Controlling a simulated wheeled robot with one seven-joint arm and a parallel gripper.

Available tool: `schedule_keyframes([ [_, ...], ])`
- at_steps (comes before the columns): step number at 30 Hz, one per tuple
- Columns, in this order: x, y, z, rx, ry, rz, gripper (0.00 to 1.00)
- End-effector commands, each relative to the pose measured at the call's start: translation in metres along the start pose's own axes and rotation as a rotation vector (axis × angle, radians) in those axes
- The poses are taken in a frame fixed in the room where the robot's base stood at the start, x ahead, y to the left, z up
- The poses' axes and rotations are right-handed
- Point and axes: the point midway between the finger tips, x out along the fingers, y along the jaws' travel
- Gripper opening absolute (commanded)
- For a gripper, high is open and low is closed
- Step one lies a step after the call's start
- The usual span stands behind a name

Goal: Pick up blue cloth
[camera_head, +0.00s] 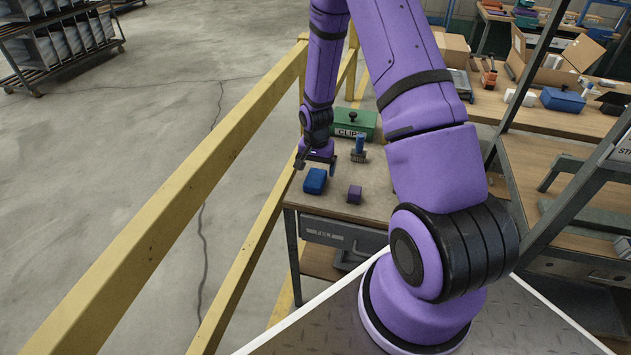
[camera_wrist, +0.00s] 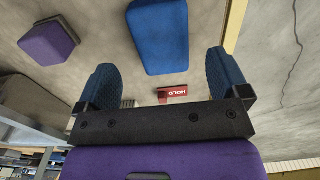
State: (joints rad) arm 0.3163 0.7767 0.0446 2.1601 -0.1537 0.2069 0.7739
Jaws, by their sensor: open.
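The blue cloth (camera_head: 315,181) looks like a folded, block-shaped bundle and lies on the workbench near its left front corner. In the wrist view the blue cloth (camera_wrist: 158,38) fills the upper middle, roughly lined up with the gap between the fingers and beyond their tips. My gripper (camera_head: 316,163) is just behind and above the cloth in the head view. In the wrist view my gripper (camera_wrist: 160,62) shows two blue finger pads spread wide with nothing between them. I cannot tell the exact height of the fingertips above the bench.
A purple block (camera_head: 354,194) sits right of the cloth. Behind are a blue-handled brush (camera_head: 359,150) and a green CLIPS box (camera_head: 365,118). A red HOLD tag (camera_wrist: 172,91) shows in the wrist view. A yellow railing (camera_head: 255,232) runs along the bench's left side.

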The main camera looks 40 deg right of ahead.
Motion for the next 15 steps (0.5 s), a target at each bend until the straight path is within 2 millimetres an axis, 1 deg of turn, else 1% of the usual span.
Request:
schedule_keyframes([
  [6,0.030,-0.002,0.000,-0.001,-0.003,0.002,0.94],
  [9,0.040,-0.003,0.000,0.001,-0.002,0.001,0.94],
  [12,0.045,-0.002,0.000,0.000,-0.002,0.001,0.94],
  [15,0.047,-0.002,-0.001,0.000,-0.001,0.001,0.94],
])
